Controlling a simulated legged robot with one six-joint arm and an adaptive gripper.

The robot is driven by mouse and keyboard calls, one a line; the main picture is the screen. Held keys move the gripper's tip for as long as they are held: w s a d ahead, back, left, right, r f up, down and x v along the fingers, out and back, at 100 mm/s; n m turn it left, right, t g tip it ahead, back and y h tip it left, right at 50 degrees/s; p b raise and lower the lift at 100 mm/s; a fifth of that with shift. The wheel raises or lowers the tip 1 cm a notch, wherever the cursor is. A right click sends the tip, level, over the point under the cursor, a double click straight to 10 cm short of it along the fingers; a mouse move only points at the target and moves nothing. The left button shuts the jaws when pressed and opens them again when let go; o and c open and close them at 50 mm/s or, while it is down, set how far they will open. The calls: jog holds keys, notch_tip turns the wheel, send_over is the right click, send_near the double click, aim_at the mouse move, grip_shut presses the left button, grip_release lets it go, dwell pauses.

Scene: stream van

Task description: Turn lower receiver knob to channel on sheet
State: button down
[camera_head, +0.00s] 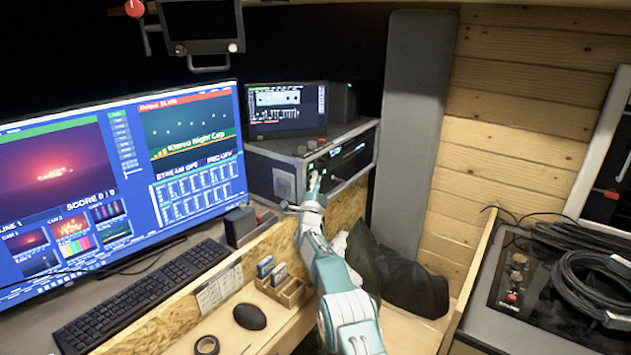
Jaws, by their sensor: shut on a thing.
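The receivers sit in a grey-black rack case (262,152) behind the desk, with dark front panels (350,158) and small green lights facing right. My gripper (315,182) is at the left part of the rack's front, its fingers shut on a small receiver knob. The fingers hide the knob, so its pointer and setting cannot be read. A white paper sheet (217,290) is fixed on the low wooden board in front of the keyboard. Its writing is too small to read.
A large monitor (120,190) and keyboard (140,300) fill the left. A small screen (286,107) stands on the rack. A mouse (250,316), a tape roll (207,345) and a wooden card holder (285,285) lie near my arm. Black bags (410,280) and coiled cables (590,285) are at right.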

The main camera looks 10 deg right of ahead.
jog(key=shift+f, duration=0.4)
jog(key=c, duration=0.7)
grip_release()
jog(key=shift+o, duration=0.5)
jog(key=shift+r, duration=0.2)
jog(key=v, duration=0.7)
jog(key=shift+f, duration=0.25)
jog(key=shift+s, duration=0.1)
